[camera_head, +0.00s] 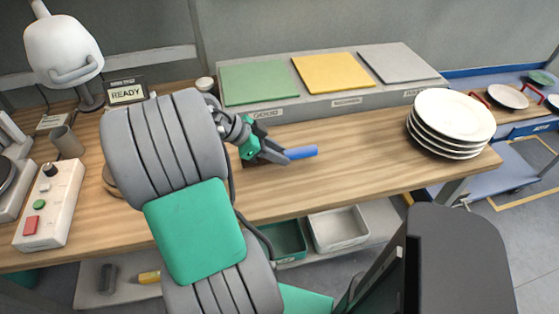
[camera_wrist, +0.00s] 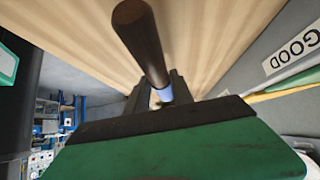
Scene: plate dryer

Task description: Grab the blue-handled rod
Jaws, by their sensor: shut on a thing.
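The blue-handled rod shows its blue handle (camera_head: 301,152) in the head view, pointing right just above the wooden bench. My gripper (camera_head: 277,156) is closed around the rod near the handle's left end. In the wrist view the rod's dark brown shaft (camera_wrist: 143,45) rises towards the camera. A bit of the blue handle (camera_wrist: 165,94) shows between the fingers of my gripper (camera_wrist: 160,97). My arm hides part of the bench, and I cannot tell whether the rod touches the bench top.
A stack of white plates (camera_head: 452,118) stands on the bench's right end. A grey raised shelf (camera_head: 340,92) with green, yellow and grey pads runs along the back. A white control box (camera_head: 50,205) and a lamp (camera_head: 63,50) are at the left. The bench's front middle is clear.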

